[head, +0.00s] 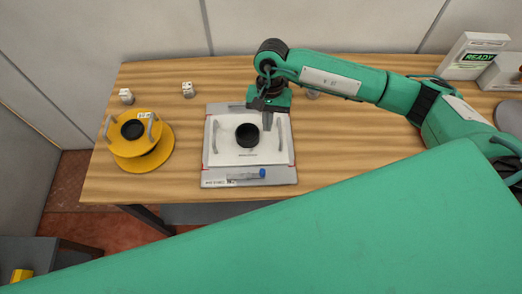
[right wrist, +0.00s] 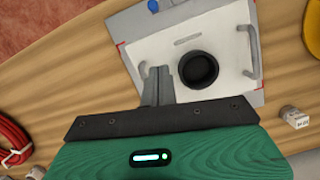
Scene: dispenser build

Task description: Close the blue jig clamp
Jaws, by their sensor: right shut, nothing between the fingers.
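The grey jig (head: 208,182) lies flat on the table and bears a white plate (head: 222,152) with two grey handles and a black round cup (head: 247,135). The clamp (head: 250,175), with a grey bar and a blue end, lies along the jig's near edge. In the right wrist view the blue end (right wrist: 153,5) shows at the top edge. My right gripper (head: 267,124) is shut and empty, pointing down over the right part of the plate, apart from the clamp. Its fingers also show in the right wrist view (right wrist: 152,72) beside the black cup. My left gripper is not in view.
A yellow round part (head: 143,150) with handles stands left of the jig. Small white blocks (head: 188,89) lie at the back. A box with a READY display (head: 480,52) stands at the back right. A red coil (right wrist: 12,145) shows in the right wrist view.

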